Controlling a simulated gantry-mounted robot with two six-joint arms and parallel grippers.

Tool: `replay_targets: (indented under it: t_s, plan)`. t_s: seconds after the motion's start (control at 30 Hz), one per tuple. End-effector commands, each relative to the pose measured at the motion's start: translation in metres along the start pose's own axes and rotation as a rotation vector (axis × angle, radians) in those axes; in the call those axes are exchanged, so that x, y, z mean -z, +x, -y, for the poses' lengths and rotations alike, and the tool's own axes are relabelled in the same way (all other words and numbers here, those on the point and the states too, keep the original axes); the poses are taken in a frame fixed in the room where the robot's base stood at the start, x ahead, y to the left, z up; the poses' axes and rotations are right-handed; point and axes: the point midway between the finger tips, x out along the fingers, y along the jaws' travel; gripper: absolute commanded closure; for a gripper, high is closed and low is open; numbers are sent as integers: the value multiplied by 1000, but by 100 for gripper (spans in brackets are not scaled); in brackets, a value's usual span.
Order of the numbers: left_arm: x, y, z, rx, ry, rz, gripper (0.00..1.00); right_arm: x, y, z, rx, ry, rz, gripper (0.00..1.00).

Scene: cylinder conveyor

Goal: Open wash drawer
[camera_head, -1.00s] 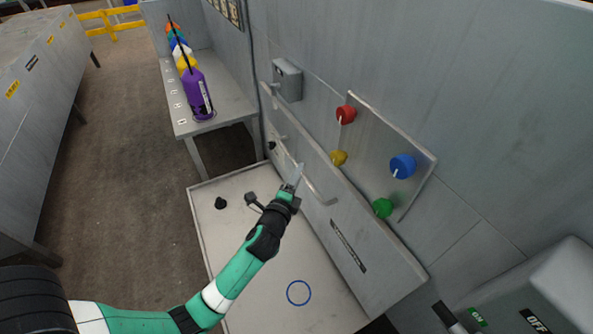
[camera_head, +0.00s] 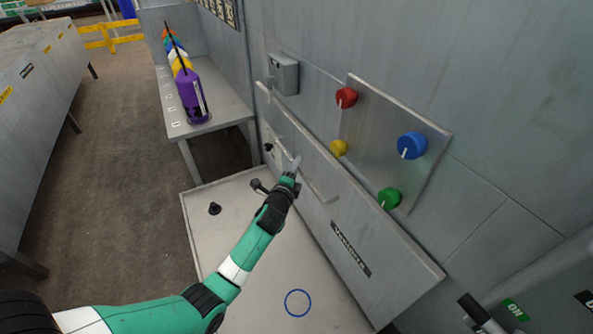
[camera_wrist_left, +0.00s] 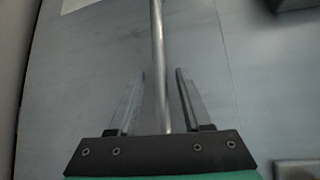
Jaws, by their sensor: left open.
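The grey drawer front (camera_head: 352,235) is a long panel along the wall, with a dark label on it that I cannot read. A metal bar handle (camera_head: 322,193) runs along its face. My left gripper (camera_head: 294,166) is open at the far part of the handle. In the left wrist view the bar handle (camera_wrist_left: 157,45) passes between the two spread fingers of my left gripper (camera_wrist_left: 161,75). The fingers do not appear clamped on it. My right gripper is not in view.
A pale tray surface (camera_head: 245,215) with a blue ring (camera_head: 298,303) lies below the drawer front. A panel with red, yellow, blue and green knobs (camera_head: 412,146) is above it.

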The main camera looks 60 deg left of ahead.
Motion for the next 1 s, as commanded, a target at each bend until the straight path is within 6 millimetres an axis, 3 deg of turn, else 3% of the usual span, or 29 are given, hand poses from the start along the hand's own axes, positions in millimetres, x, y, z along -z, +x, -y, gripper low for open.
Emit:
replay_targets:
  t_s: [0.33,0.6,1.0]
  plan:
    - [0,8,1,1,0,0,51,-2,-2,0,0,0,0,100]
    - [0,8,1,0,0,0,100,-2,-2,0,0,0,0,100]
    - [0,8,1,1,0,0,100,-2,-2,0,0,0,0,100]
